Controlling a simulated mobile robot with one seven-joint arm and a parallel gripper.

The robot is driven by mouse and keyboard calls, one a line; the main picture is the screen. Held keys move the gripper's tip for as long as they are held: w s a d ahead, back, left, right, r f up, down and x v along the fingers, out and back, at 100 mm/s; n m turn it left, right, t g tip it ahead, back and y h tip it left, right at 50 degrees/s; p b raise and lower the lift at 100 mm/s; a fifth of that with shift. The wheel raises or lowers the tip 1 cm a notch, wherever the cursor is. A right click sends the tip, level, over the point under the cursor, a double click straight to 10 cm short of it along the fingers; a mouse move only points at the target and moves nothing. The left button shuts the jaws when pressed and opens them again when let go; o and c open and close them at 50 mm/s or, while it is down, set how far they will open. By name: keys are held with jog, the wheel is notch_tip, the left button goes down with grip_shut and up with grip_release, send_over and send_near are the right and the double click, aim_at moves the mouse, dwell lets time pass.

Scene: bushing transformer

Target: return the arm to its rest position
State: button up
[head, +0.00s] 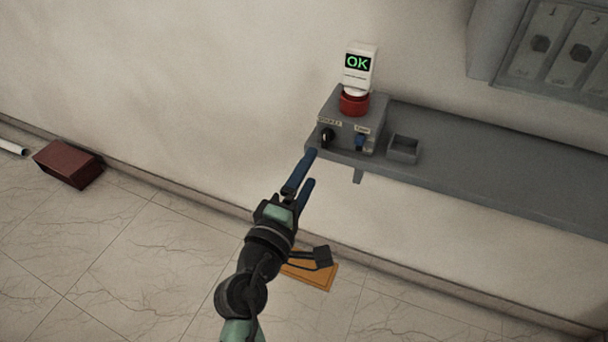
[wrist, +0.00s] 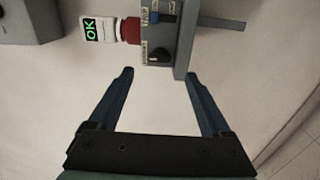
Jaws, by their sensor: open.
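My gripper (head: 304,170) reaches up from the bottom of the head view, with its blue fingers near the left end of a grey shelf (head: 480,180). In the wrist view my gripper (wrist: 159,75) is open, with nothing between its fingers. Beyond the fingertips is a grey control box (head: 350,120) on the shelf, with a black knob (head: 327,137), a blue switch (head: 360,142) and a red collar (head: 354,103). A white device with a green "OK" screen (head: 358,64) stands upright on the collar. The fingers appear apart from the box.
A small open grey tray (head: 404,149) sits on the shelf right of the box. A numbered cabinet (head: 555,50) hangs at the upper right. A dark red box (head: 68,164) and a white pipe (head: 12,148) lie on the floor at left. An orange panel (head: 318,275) lies below my arm.

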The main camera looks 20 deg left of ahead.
jog(key=w+d+r+m+t+h, duration=0.15)
jog(key=d+r+m, duration=0.35)
jog(key=r, duration=0.7)
jog(key=s+d+r+m+t, duration=0.15)
jog(key=d+r+m, duration=0.3)
jog(key=r, duration=0.75)
jog(key=s+d+r+m+t+y, duration=0.1)
jog(key=s+d+r+m+t, duration=0.2)
jog(key=r, duration=0.4)
jog(key=s+d+r+m+t, duration=0.1)
jog(key=s+r+m, duration=0.1)
jog(key=s+r, duration=0.4)
jog(key=s+d+r+m+t+y, duration=0.1)
jog(key=s+r+m+t, duration=0.2)
jog(key=r, duration=0.5)
notch_tip(320, 180, up, 19)
jog(key=s+p, duration=0.1)
jog(key=p, duration=1.7)
jog(key=shift+g+p, duration=0.3)
